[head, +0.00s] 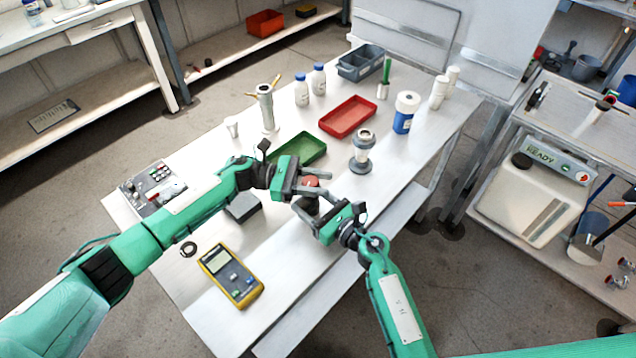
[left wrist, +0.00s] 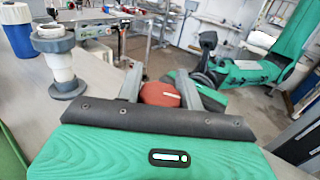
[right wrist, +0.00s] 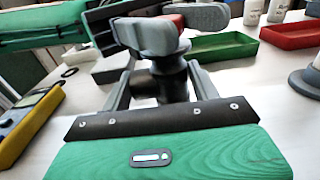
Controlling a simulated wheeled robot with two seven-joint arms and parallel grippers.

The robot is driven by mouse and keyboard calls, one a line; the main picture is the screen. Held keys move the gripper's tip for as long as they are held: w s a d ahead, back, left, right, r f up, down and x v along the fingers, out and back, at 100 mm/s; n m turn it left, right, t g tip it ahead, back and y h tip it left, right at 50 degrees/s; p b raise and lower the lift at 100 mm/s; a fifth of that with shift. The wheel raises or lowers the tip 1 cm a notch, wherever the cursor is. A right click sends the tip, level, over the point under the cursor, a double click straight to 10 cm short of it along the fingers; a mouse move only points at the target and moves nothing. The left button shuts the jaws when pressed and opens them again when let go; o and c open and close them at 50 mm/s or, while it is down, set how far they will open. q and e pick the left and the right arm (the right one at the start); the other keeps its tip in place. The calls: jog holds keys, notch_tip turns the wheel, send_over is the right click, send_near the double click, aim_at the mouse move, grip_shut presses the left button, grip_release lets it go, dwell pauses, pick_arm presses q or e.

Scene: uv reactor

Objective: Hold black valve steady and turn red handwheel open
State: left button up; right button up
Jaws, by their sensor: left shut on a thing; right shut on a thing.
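The black valve (right wrist: 172,82) stands upright on the white table, between the fingers of my right gripper (right wrist: 160,92), which is shut on its body. The red handwheel (head: 311,181) sits on top of the valve. My left gripper (head: 312,188) is shut on the handwheel, with its fingers on either side of it. In the left wrist view the handwheel (left wrist: 160,94) shows between the two fingers. In the head view the grippers hide most of the valve. The exact finger contacts are partly hidden.
A grey flanged fitting (head: 361,152) stands close by on the right. A green tray (head: 298,148) and a red tray (head: 347,117) lie behind. A yellow multimeter (head: 231,275) and a dark grey box (head: 241,207) lie left of the valve. The table's front edge is near.

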pick_arm(q)
jog(key=shift+n+t, duration=0.8)
jog(key=shift+t, duration=0.5)
jog(key=shift+w, duration=0.1)
jog(key=o, duration=1)
jog(key=shift+a, duration=0.1)
jog(key=a, duration=1.1)
jog(key=shift+w+a, duration=0.4)
